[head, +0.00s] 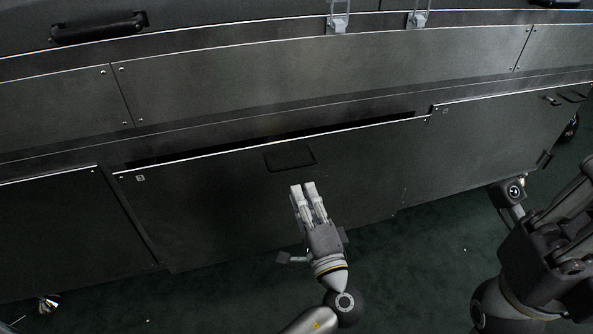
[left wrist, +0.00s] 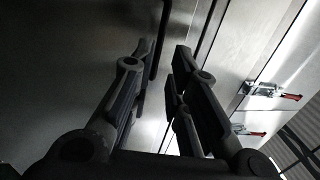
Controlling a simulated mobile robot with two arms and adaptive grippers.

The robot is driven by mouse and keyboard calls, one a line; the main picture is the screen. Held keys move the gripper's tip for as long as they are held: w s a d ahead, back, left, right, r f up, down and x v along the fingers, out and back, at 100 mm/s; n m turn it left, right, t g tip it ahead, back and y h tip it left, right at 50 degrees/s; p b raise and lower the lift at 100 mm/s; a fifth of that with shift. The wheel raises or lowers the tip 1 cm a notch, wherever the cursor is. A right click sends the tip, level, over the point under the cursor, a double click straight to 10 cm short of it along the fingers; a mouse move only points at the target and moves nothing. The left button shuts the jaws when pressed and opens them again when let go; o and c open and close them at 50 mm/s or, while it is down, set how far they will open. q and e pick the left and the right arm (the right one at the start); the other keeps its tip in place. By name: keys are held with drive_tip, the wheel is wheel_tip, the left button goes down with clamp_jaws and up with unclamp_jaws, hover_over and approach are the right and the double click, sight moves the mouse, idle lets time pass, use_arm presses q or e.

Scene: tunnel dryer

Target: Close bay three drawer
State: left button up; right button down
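The drawer (head: 225,205) is a wide dark panel in the middle of the lower row in the head view. It has a small recessed handle (head: 290,158) near its top. A dark gap runs along its top edge, so it stands slightly out from the cabinet. My left gripper (head: 303,188) is in front of the panel, just below the handle, pointing at it. In the left wrist view its fingertips (left wrist: 164,48) are apart with nothing between them. I cannot tell whether they touch the panel. My right gripper (head: 575,200) is partly cut off at the right edge.
Other lower panels flank the drawer, one at left (head: 60,235) and one at right (head: 500,140). Metal latches (head: 338,22) sit on the upper edge, and a black bar handle (head: 98,27) is at upper left.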

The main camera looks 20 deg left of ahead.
sight(293, 167)
use_arm(q)
drive_tip(key=b+x, duration=0.2)
drive_tip(key=x, duration=0.7)
drive_tip(key=shift+s, duration=0.1)
clamp_jaws()
drive_tip(key=shift+f, duration=0.1)
